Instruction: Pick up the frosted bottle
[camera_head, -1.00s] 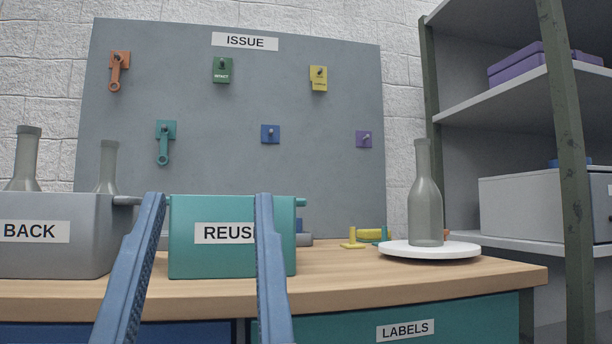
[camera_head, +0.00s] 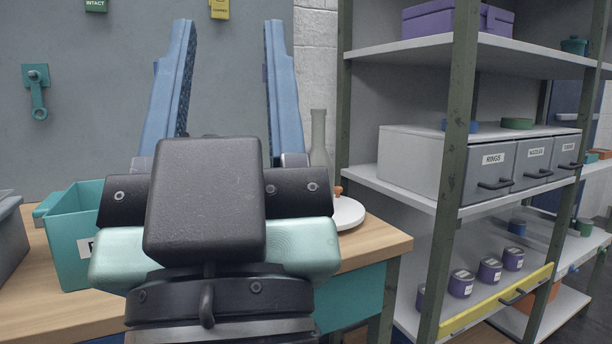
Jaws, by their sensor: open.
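The frosted grey-green bottle (camera_head: 319,140) stands upright on a round white stand (camera_head: 348,213) near the right end of the wooden workbench (camera_head: 378,236). Its lower part and much of the stand are hidden behind my gripper. My gripper (camera_head: 229,30) is large in front of the camera, its two blue fingers pointing up, wide apart with nothing between them. In the picture the bottle shows just right of the right finger's base. I cannot tell how far apart in depth they are.
A teal bin (camera_head: 75,228) and the edge of a grey bin (camera_head: 8,232) stand at the left. A grey pegboard (camera_head: 115,100) is behind the bench. A shelf rack with a green-grey post (camera_head: 457,120) stands close at the right, holding labelled drawers (camera_head: 491,172).

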